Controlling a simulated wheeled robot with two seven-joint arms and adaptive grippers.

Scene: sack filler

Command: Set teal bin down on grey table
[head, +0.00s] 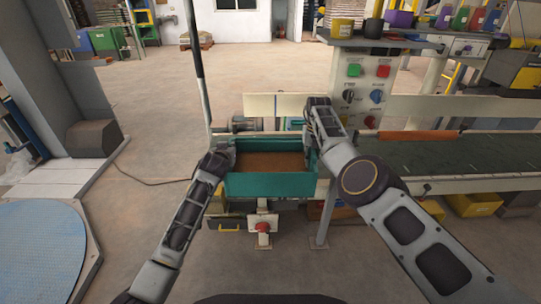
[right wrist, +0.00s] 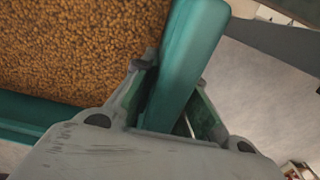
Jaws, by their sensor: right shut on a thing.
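The teal bin (head: 268,185) is at the middle of the head view, with brown grain inside. In the right wrist view its teal wall (right wrist: 190,60) passes between the fingers of my right gripper (right wrist: 170,105). That gripper is shut on the bin's right wall; in the head view the right gripper (head: 316,138) is partly hidden by its own arm. My left gripper (head: 226,155) is at the bin's left wall; its fingers are too small to read. The bin looks level and appears off the floor. I cannot tell which surface is the grey table.
A control panel (head: 366,85) with buttons stands behind and right of the bin. A dark conveyor belt (head: 450,155) runs to the right. A red-knobbed fitting (head: 263,227) is below the bin. Open floor lies left.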

